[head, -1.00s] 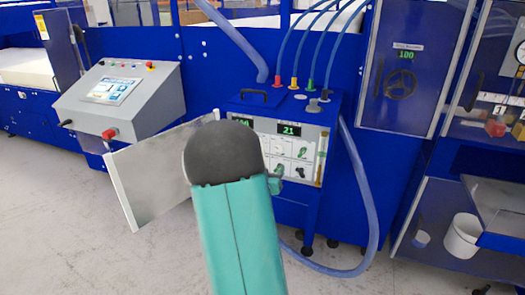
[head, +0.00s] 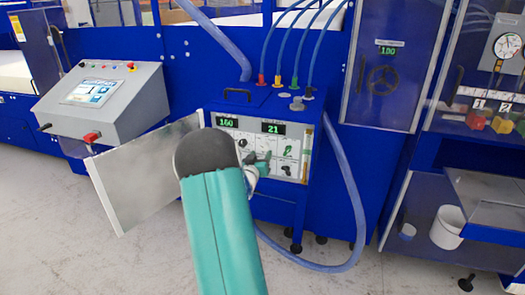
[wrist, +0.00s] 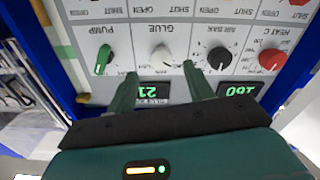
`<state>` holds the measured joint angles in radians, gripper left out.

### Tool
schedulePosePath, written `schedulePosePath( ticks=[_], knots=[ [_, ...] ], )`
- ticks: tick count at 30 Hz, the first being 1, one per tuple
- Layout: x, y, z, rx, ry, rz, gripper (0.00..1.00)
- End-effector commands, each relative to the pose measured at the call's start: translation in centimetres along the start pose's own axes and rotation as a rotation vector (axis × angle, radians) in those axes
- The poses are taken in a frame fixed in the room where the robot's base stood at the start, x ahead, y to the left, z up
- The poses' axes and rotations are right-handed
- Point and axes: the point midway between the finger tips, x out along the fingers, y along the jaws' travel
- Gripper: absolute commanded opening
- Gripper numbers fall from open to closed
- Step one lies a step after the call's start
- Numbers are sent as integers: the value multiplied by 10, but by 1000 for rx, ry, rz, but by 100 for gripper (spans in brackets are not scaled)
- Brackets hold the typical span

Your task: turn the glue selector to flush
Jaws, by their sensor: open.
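The glue selector (wrist: 162,58) is a pale grey-white knob under the GLUE label on a white control panel, upside down in the wrist view. My gripper (wrist: 162,74) is open, with its two green fingers pointing at the panel, one to each side of the glue knob. The fingertips look close to the panel; I cannot tell whether they touch the knob. The knob's pointer setting is not readable. In the head view my gripper (head: 258,166) is in front of the panel (head: 296,166), small and partly hidden by my teal arm.
Beside the glue knob are a green pump knob (wrist: 103,62), a black air knob (wrist: 219,58) and a red heat knob (wrist: 271,56). An open metal door (head: 135,180) stands left of the panel. A blue hose (head: 352,200) loops at the right.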

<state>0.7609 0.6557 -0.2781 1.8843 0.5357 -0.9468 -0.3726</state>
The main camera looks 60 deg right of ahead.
Motion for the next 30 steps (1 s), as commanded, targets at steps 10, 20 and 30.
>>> schedulePosePath(
  ticks=[10,20,30],
  knots=[
    [45,-3,0,0,0,-2,52],
    [47,-3,-1,0,0,-3,44],
    [47,-3,-1,2,0,-3,7]
  ],
)
